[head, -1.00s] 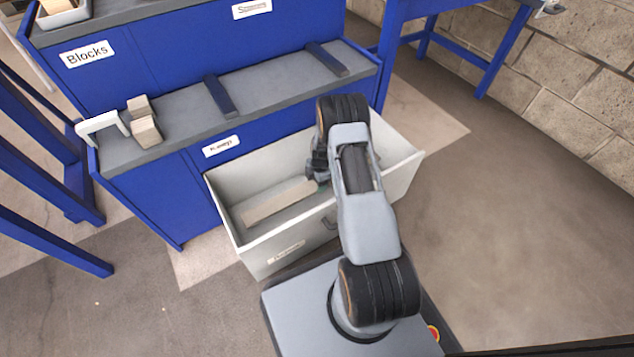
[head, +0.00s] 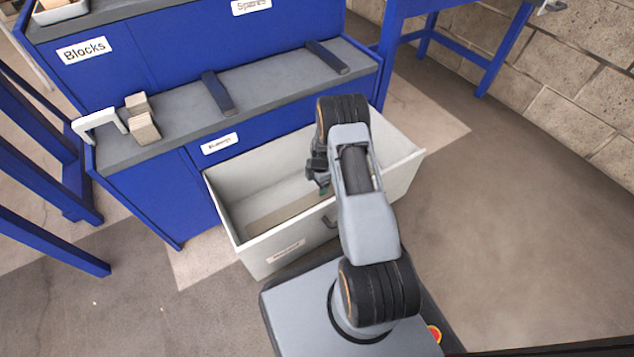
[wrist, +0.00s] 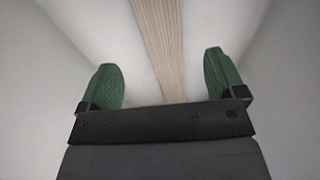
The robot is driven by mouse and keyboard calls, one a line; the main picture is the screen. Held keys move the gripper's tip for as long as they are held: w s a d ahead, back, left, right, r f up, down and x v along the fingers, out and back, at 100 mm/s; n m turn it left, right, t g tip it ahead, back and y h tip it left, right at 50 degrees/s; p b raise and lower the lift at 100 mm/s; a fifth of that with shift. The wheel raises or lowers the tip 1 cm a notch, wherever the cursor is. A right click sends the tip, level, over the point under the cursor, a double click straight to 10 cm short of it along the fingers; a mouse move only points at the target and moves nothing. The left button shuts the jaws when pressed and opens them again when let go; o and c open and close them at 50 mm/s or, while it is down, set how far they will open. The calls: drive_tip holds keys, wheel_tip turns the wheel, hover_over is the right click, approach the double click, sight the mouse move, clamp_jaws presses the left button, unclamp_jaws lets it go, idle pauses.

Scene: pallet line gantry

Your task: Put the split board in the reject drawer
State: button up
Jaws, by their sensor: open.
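A pale wooden board (head: 277,214) lies low inside the open white drawer (head: 241,240), partly hidden by the drawer's front wall and my arm. In the wrist view the board (wrist: 158,30) runs lengthwise between the two green finger pads, with a gap on each side. I cannot make out a split in it. My gripper (head: 320,184) is inside the drawer's opening, above the board; in the wrist view my gripper (wrist: 160,75) is open and holds nothing. The label on the drawer front is too blurred to read.
The blue cabinet (head: 165,200) behind has a grey ledge (head: 180,117) with dark bars (head: 217,92), wooden blocks (head: 143,127) and a white handle-shaped piece (head: 100,122). Blue table legs (head: 507,50) stand at the upper right. The floor on the right is clear.

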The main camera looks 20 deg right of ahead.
drive_tip(key=shift+r, duration=0.1)
drive_tip(key=s+a+r+m+p, duration=0.1)
drive_tip(key=a+r+m+p, duration=0.15)
drive_tip(key=r, duration=0.85)
drive_tip(key=s+a+r+m+t+p, duration=0.1)
drive_tip(key=s+r+m+p, duration=0.15)
drive_tip(key=r, duration=0.75)
drive_tip(key=s+a+r+m+p, duration=0.1)
drive_tip(key=r+m+p, duration=0.15)
drive_tip(key=r, duration=0.85)
drive_tip(key=s+a+r+m+t, duration=0.1)
drive_tip(key=s+a+r+m, duration=0.2)
drive_tip(key=s+r+m, duration=0.2)
drive_tip(key=s+a+r+m+h, duration=0.1)
drive_tip(key=s+a+r+m, duration=0.2)
drive_tip(key=s, duration=0.9)
drive_tip(key=shift+s+r+m+t+b, duration=0.15)
drive_tip(key=shift+r+m+t+b, duration=0.3)
drive_tip(key=shift+r+m, duration=1.2)
drive_tip(key=shift+f+m, duration=0.3)
